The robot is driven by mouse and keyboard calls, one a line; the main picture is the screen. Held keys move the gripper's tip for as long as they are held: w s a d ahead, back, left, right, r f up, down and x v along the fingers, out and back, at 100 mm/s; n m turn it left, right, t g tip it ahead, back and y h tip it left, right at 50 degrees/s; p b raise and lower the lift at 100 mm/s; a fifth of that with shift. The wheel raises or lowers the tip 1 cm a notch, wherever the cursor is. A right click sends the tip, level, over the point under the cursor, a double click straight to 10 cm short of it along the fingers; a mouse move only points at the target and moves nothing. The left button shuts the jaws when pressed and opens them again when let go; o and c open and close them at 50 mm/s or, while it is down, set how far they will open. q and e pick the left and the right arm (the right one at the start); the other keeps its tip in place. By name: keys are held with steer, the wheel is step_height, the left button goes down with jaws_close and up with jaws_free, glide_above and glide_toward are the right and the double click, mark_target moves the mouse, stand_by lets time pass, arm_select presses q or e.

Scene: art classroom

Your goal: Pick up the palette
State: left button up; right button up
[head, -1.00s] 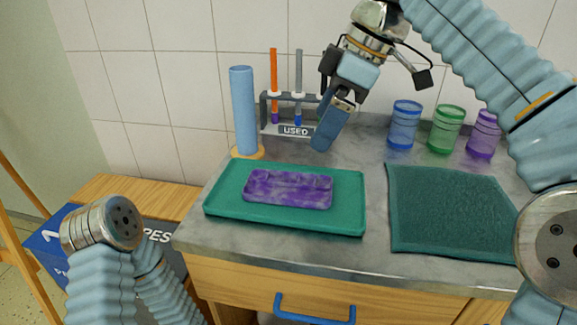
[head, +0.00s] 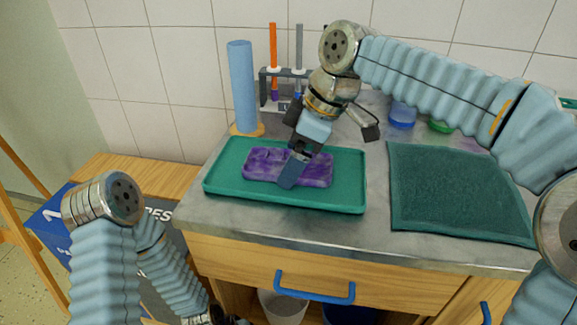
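The palette is a purple, marbled slab (head: 318,174) lying flat in a green tray (head: 347,199) on the grey counter.
A dark green towel (head: 455,195) lies right of the tray. A blue roll (head: 241,88) stands on a wooden base behind it, beside a brush rack (head: 265,88). Blue (head: 402,115) and green (head: 440,126) jars stand at the back. A drawer with a blue handle (head: 314,290) is below.

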steer(key=shift+c, duration=0.5)
steer(key=c, duration=0.7)
